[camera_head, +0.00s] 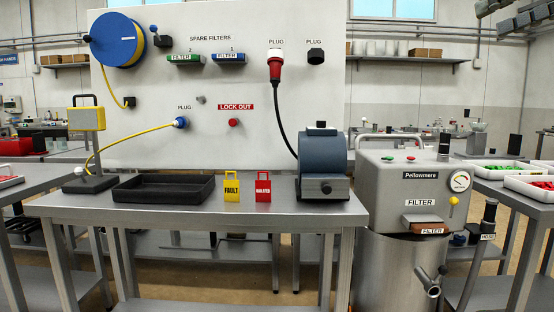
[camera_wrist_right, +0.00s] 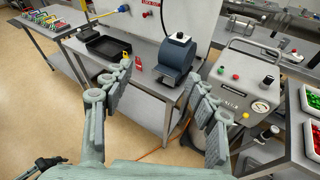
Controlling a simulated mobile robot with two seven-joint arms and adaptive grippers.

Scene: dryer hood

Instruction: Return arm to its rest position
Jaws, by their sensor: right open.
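My right gripper (camera_wrist_right: 160,80) shows in the right wrist view, with its two grey-green padded fingers spread wide apart. Nothing is between the fingers. The fingers point toward the workbench, and the bench and the machine beside it lie beyond them. No gripper or arm shows in the head view.
The workbench (camera_head: 220,218) carries a black tray (camera_head: 165,188), a yellow tag (camera_head: 232,187), a red tag (camera_head: 263,187) and a blue-grey motor unit (camera_head: 323,160). The Pellowmere machine (camera_head: 390,178) stands right of it. A panel (camera_head: 240,80) rises behind. Side tables flank both ends.

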